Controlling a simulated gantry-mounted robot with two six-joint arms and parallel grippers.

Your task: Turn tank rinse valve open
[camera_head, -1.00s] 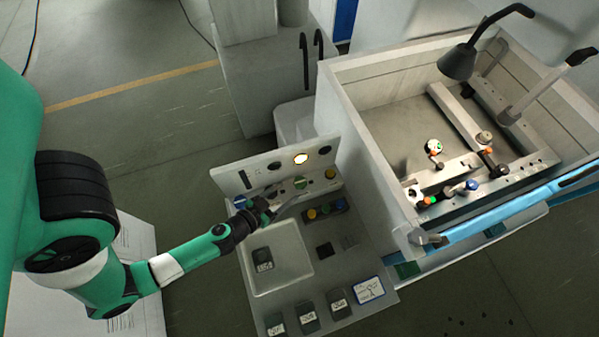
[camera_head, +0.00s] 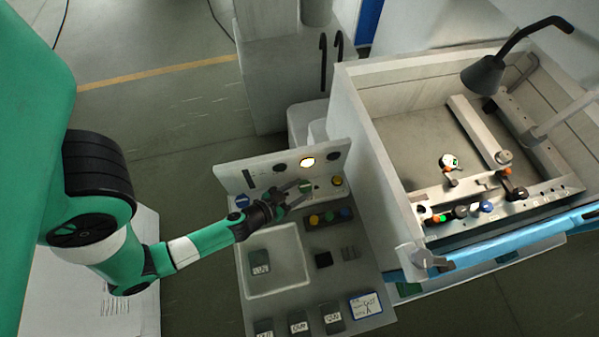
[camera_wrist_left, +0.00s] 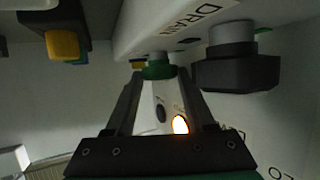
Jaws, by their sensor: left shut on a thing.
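My left gripper (camera_head: 300,190) reaches from the left to the upright control panel (camera_head: 228,180). It is shut on a small green knob (camera_head: 306,186) on that panel. In the left wrist view the green knob (camera_wrist_left: 159,71) sits between the tips of the two dark fingers. A wide black knob on a grey stem (camera_wrist_left: 236,72) stands close to the right finger, near lettering that reads DRAIN (camera_wrist_left: 194,20). No label naming the rinse valve is readable. My right gripper is not in view.
A lit lamp (camera_head: 307,162) and a yellow knob (camera_head: 337,181) sit on the panel near the gripper. Below is a console with a shallow tray (camera_head: 301,262) and coloured buttons (camera_head: 329,216). The machine tank (camera_head: 365,125) stands right of the panel.

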